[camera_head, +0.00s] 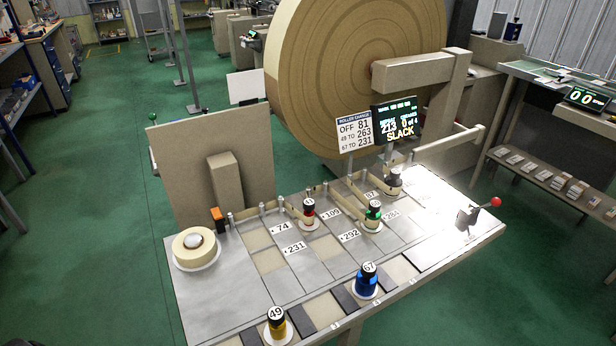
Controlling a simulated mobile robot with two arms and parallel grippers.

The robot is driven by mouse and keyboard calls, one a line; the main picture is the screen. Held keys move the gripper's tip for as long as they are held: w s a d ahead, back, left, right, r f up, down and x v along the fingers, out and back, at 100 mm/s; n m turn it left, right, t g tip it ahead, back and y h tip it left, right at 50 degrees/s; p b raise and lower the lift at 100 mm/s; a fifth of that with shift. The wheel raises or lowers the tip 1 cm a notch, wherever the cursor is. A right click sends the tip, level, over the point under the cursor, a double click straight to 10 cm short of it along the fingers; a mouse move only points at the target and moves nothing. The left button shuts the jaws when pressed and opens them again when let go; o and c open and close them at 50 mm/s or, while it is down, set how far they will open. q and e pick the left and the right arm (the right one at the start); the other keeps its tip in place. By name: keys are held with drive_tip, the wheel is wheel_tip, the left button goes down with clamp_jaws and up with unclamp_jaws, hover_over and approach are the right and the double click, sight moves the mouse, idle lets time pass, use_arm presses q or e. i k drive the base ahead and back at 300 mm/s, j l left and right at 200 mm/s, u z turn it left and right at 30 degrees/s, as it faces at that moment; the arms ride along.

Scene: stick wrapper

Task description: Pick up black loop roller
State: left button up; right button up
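A dark, black-looking roller (393,181) stands upright on a pale round base at the back right of the metal table (205,295). Pale strip material runs beside it; I cannot tell exactly how it wraps. A red-banded roller (308,213) and a green-banded roller (372,216) stand in front of it and to its left. A blue roller (366,279) marked 67 and a yellow roller (276,323) marked 49 stand near the front edge. Neither of my grippers is in view.
A huge tan roll (340,70) rises behind the table. A sign (354,133) and a lit display reading SLACK (399,128) stand close behind the dark roller. A red-knobbed lever (495,202) is at the right. A small cream roll (194,247) sits at the left.

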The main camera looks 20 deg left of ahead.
sight(394, 180)
drive_tip(key=i+l+u, duration=0.2)
drive_tip(key=u, duration=0.3)
drive_tip(key=i+l+u, duration=0.15)
drive_tip(key=u, duration=0.35)
drive_tip(key=i+l+u, duration=0.1)
drive_tip(key=l+u, duration=0.65)
drive_tip(key=u, duration=0.25)
drive_tip(key=l+u, duration=0.5)
drive_tip(key=i+j, duration=0.05)
drive_tip(key=j, duration=0.05)
